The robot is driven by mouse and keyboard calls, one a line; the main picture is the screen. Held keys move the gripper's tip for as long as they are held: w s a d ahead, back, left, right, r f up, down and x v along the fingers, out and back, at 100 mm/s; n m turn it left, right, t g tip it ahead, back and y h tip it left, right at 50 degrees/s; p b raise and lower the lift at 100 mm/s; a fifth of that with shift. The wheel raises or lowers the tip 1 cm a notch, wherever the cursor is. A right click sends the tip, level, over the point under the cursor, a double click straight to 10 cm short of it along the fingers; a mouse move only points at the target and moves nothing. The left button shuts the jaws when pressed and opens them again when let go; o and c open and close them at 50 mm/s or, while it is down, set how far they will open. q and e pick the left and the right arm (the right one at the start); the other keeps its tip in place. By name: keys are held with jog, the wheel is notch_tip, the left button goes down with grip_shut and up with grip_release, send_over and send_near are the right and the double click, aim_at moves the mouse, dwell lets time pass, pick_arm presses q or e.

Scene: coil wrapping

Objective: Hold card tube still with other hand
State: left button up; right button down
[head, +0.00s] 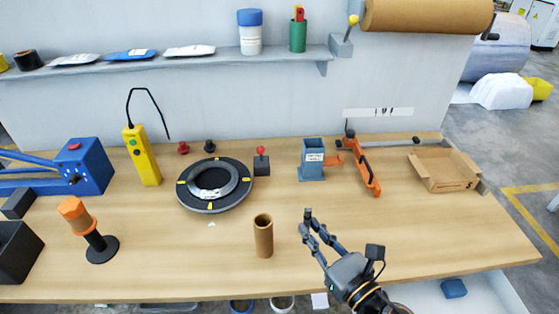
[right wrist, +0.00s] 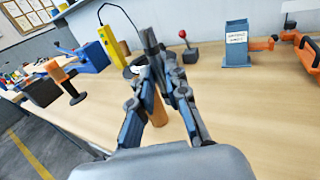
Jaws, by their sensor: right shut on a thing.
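The card tube (head: 263,238) is a brown open-topped cylinder standing upright on the bench, front centre. In the right wrist view the card tube (right wrist: 157,108) shows beyond my fingers and is partly hidden by them. My right gripper (head: 308,224) is to the right of the tube in the head view, with a visible gap between them. The right gripper (right wrist: 158,62) is shut on a small dark grey object (right wrist: 150,40) at its fingertips; what it is cannot be told. My left gripper is not in view.
A black ring with yellow marks (head: 184,200) lies behind the tube. An orange-topped spool on a black stand (head: 102,248) is at left. A blue-grey holder (head: 312,160), an orange tool (head: 366,172) and an open cardboard box (head: 445,170) stand at back right. The bench right of my gripper is clear.

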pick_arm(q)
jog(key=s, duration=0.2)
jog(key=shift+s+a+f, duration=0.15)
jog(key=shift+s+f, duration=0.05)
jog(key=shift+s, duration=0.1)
pick_arm(e)
jog(key=w+a+r+n+g+y, duration=0.3)
jog(key=w+a+n+g+y, duration=0.2)
jog(key=a+y, duration=0.2)
jog(key=shift+n+g, duration=0.4)
jog(key=shift+w+a, duration=0.1)
